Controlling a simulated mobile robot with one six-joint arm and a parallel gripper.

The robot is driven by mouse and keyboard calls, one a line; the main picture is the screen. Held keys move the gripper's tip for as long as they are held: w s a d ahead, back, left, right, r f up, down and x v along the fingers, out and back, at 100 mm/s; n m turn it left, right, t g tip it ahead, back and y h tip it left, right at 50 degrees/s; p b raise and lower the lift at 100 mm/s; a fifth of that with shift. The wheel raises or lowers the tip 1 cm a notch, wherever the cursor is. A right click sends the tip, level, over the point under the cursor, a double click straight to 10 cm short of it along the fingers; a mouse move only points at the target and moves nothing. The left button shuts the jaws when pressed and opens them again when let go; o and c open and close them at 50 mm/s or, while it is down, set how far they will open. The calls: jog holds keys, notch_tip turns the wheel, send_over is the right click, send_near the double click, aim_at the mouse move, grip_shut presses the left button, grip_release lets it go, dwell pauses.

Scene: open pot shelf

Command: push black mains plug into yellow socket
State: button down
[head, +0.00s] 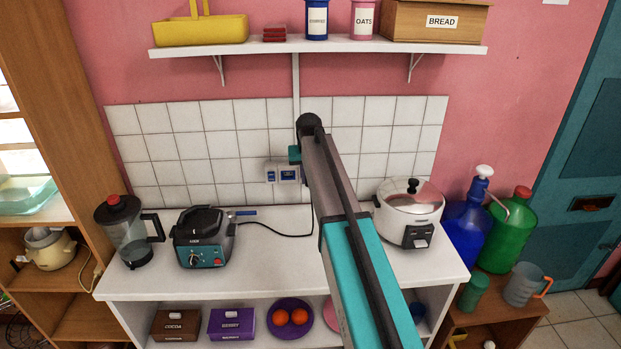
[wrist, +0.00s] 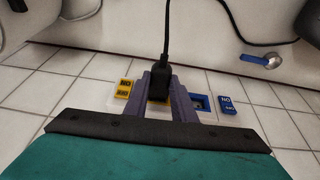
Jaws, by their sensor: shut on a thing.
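My gripper (wrist: 160,88) is shut on the black mains plug (wrist: 157,82) in the wrist view, a grey-purple finger on each side. The plug's black cord (wrist: 166,38) runs toward the top of that view. The plug is in front of the yellow socket (wrist: 160,104), of which only a little yellow shows between the fingers. The contact between plug and socket is hidden, so I cannot tell whether the pins are in. The yellow switch (wrist: 123,90) is just left of the fingers. In the head view my arm covers plug and yellow socket.
A blue socket (wrist: 199,103) and blue switch (wrist: 226,105) lie close to the right finger. The white counter (head: 300,247) holds a blender (head: 128,235), a black-and-teal appliance (head: 203,238) with a cord, and a rice cooker (head: 409,208). A shelf (head: 330,46) hangs above.

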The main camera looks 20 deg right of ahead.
jog(key=shift+w+d, duration=0.1)
jog(key=shift+w, duration=0.4)
dwell(0.5)
jog(key=c, duration=0.8)
grip_release()
jog(key=shift+o, duration=0.2)
jog(key=shift+r, duration=0.1)
jog(key=shift+p+v, duration=1.8)
jog(key=shift+v, duration=1.8)
